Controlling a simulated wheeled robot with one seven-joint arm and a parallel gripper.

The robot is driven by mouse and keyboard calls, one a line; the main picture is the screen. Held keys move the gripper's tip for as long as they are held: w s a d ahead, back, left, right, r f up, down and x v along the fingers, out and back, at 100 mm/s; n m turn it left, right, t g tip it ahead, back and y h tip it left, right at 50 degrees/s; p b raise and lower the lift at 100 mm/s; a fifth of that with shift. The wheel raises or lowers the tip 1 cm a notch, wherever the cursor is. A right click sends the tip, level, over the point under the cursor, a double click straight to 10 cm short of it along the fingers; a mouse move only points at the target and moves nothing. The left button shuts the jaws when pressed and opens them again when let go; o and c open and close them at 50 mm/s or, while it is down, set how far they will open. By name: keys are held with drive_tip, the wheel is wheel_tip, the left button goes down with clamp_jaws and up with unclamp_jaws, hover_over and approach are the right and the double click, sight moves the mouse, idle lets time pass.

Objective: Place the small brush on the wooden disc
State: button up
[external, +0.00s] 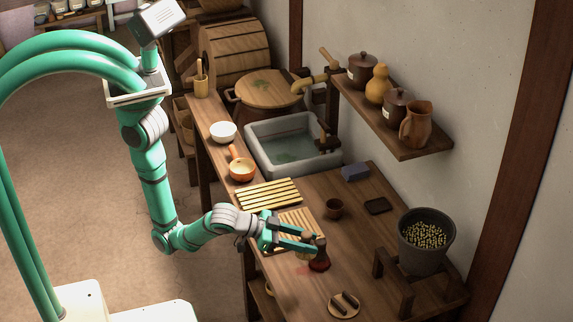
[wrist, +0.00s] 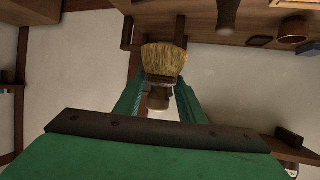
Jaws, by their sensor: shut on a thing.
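My gripper (external: 308,243) is shut on the small brush, with its green fingers on both sides of it above the counter. In the wrist view the brush (wrist: 164,62) shows pale tan bristles and a short dark handle between the fingers (wrist: 158,92). In the external view only a pale bit of the brush (external: 302,256) shows under the fingers. The wooden disc (external: 333,312) lies on the counter near the front, below and a little right of my gripper. A small dark two-part piece (external: 345,302) lies on it. I cannot make out the disc in the wrist view.
A dark red-brown upright object (external: 319,260) stands right beside my fingertips. A slatted rack (external: 270,194) and a ridged board (external: 300,222) lie behind. A small brown cup (external: 333,208), a dark tray (external: 378,206) and a grey bucket (external: 425,250) stand to the right.

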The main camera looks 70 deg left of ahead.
drive_tip(key=shift+s+d+r+m+h, duration=0.15)
drive_tip(key=shift+s+d, duration=0.15)
drive_tip(key=shift+d, duration=0.2)
drive_tip(key=shift+s+d+m+h, duration=0.15)
drive_tip(key=shift+s+d, duration=0.15)
drive_tip(key=shift+d, duration=0.15)
drive_tip(key=shift+w+d+f, duration=1.55)
drive_tip(key=shift+w+f, duration=0.15)
drive_tip(key=shift+f, duration=0.45)
drive_tip(key=shift+w+d+f, duration=1.5)
drive_tip(key=shift+w+f, duration=0.2)
drive_tip(key=shift+f, duration=0.5)
drive_tip(key=shift+w+d+f, duration=1.55)
drive_tip(key=shift+w+f, duration=0.15)
drive_tip(key=shift+f, duration=0.45)
drive_tip(key=shift+f, duration=0.6)
drive_tip(key=o, duration=1.1)
drive_tip(key=shift+c, duration=0.2)
